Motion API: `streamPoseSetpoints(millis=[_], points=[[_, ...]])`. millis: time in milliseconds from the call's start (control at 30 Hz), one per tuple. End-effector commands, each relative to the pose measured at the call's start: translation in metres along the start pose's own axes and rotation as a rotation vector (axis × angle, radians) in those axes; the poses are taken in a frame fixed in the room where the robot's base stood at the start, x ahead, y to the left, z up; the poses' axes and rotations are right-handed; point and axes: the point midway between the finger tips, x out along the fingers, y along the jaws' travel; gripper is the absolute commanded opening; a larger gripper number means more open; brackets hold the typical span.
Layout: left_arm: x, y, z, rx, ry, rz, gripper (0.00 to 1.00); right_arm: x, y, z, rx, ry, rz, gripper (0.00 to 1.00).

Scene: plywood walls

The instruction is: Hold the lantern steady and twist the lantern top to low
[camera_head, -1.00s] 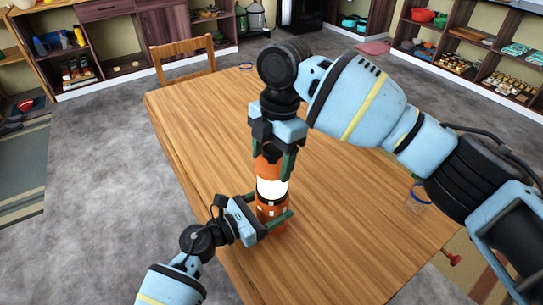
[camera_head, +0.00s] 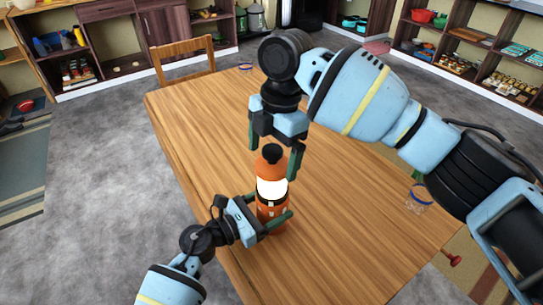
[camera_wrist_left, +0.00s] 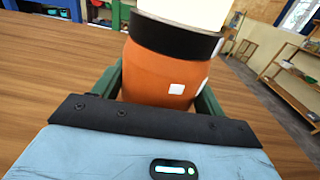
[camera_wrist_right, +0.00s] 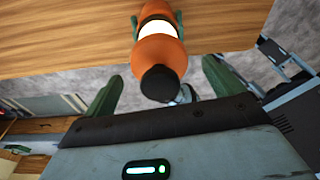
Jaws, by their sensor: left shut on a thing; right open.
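The orange lantern (camera_head: 271,208) stands upright on the wooden table, with a glowing white band and a black knob on its orange top (camera_head: 271,162). My left gripper (camera_head: 268,224) is shut around the lantern's lower orange body; the left wrist view shows that body (camera_wrist_left: 165,75) between the green fingers. My right gripper (camera_head: 273,163) is open above the lantern, its fingers on either side of the top and apart from it. In the right wrist view the black knob (camera_wrist_right: 160,84) lies between and beyond the open fingertips.
The wooden table (camera_head: 340,220) is mostly clear around the lantern. A clear blue-rimmed glass (camera_head: 418,198) stands near the right edge. A wooden chair (camera_head: 183,62) is at the far left side. Shelves line the walls.

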Motion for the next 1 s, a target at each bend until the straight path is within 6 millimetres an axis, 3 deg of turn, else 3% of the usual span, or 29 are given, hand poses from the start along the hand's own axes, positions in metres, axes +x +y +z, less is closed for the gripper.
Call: streamPoseSetpoints(millis=[300,500,700,967,1000], points=[[0.000,0.000,-0.001,-0.001,0.001,0.000,0.33,-0.062,0.000,-0.001,-0.001,0.000,0.003,0.93],[0.000,0.000,-0.001,-0.001,0.001,0.000,0.33,-0.092,0.001,-0.001,-0.001,0.000,0.002,0.93],[0.000,0.000,-0.001,-0.001,0.001,0.000,0.33,-0.105,0.000,-0.001,0.000,0.000,0.000,0.93],[0.000,0.000,-0.001,-0.001,0.001,0.000,0.33,-0.106,0.000,0.000,-0.001,0.000,0.000,0.93],[0.000,0.000,-0.001,-0.001,0.001,0.000,0.74,-0.106,0.000,0.000,-0.001,0.000,0.000,0.93]])
